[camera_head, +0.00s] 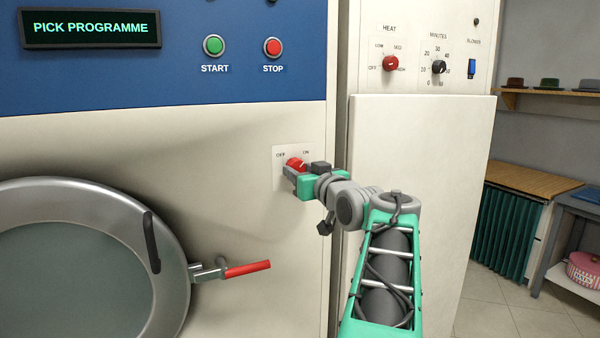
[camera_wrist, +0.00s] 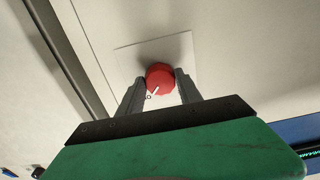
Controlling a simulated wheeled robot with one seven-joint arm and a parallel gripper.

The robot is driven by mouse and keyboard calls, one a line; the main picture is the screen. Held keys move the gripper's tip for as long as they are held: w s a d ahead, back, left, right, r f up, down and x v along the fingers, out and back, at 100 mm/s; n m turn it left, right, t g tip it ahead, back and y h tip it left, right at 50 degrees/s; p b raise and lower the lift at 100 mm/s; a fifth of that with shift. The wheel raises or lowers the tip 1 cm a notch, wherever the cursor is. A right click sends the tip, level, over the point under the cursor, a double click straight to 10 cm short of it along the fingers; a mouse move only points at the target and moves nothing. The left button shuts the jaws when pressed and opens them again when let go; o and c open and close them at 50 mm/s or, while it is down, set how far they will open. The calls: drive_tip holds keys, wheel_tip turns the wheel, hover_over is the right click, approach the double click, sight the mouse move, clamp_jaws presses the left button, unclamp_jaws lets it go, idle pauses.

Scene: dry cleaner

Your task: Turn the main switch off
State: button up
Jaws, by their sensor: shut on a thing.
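The main switch is a red rotary knob (camera_head: 295,163) on a pale square plate, with OFF at its upper left and ON at its upper right. My gripper (camera_head: 296,168) has come to the knob from the lower right and partly covers it. In the wrist view the grey fingers (camera_wrist: 159,86) stand on either side of the red knob (camera_wrist: 159,76) and are shut on it. The knob's white mark points to the lower left there, towards a partly hidden label that looks like ON.
A round door (camera_head: 170,225) with a red-ended handle (camera_head: 247,269) is at the lower left. Green START (camera_head: 213,45) and red STOP (camera_head: 272,47) buttons are above. A cabinet with a HEAT knob (camera_head: 390,63) stands right of the switch, close behind my arm.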

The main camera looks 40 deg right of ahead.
drive_tip(key=shift+f+n+b, duration=0.15)
drive_tip(key=shift+n+b, duration=0.15)
drive_tip(key=shift+b, duration=0.35)
drive_tip(key=n+b, duration=0.7)
drive_tip(key=n, duration=0.1)
drive_tip(key=n+b, duration=0.8)
drive_tip(key=n, duration=0.1)
drive_tip(key=shift+d+r, duration=0.1)
drive_tip(key=shift+r, duration=0.1)
drive_tip(key=shift+n, duration=0.3)
drive_tip(key=o, duration=1.4)
drive_tip(key=shift+c, duration=0.2)
drive_tip(key=shift+s, duration=0.15)
